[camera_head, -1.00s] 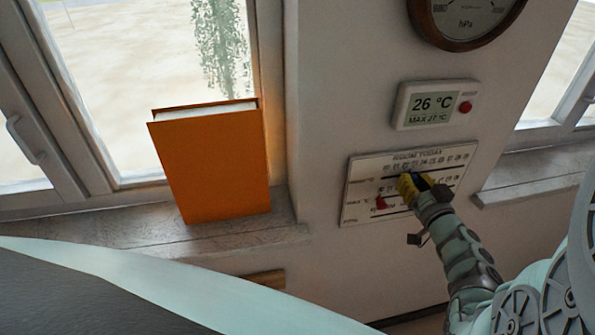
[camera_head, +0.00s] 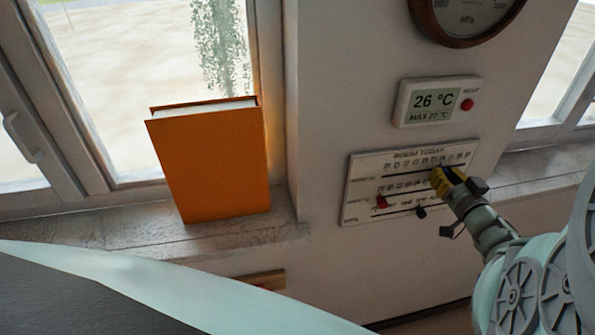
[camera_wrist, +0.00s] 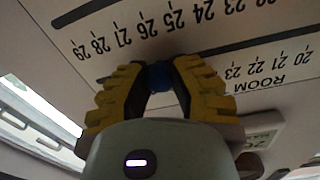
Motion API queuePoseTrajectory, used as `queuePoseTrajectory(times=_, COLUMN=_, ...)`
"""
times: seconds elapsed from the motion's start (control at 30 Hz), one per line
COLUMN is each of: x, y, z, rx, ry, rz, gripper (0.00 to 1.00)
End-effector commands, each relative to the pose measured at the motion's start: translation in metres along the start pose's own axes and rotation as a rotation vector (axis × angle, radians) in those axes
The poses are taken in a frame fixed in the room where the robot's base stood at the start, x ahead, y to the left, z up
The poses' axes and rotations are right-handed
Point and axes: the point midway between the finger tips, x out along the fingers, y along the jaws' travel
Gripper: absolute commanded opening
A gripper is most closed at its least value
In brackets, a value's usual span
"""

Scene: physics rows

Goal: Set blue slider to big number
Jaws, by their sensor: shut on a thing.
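A white panel (camera_head: 354,204) with printed number rows and slots hangs on the wall right of the window. My gripper (camera_head: 438,176) is at its top slot, right of the middle. In the wrist view my yellow fingers (camera_wrist: 158,85) are shut on the blue slider knob (camera_wrist: 157,72), which sits in a dark slot (camera_wrist: 275,40). The numbers 20 to 23 show on the right beside this slot; my gripper hides the higher ones. The blue knob is not clear in the head view. A red slider (camera_head: 382,202) and a black slider (camera_head: 421,212) sit in the lower slots.
A display (camera_head: 402,104) above the panel reads 26 °C and MAX 27 °C, with a red button (camera_head: 467,104). A round gauge (camera_head: 422,20) hangs above it. An orange book (camera_head: 215,165) stands on the left windowsill (camera_head: 125,236).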

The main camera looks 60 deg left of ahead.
Motion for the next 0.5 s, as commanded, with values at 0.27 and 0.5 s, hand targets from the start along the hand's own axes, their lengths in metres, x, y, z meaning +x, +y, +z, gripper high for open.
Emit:
queuePoseTrajectory(times=0.27, x=0.0005, y=-0.0007, z=-0.0004, rx=0.000, ry=0.001, rz=-0.002, gripper=0.45)
queuePoseTrajectory(times=0.5, x=0.0005, y=-0.0005, z=-0.0008, rx=0.000, ry=0.002, rz=-0.001, gripper=0.56)
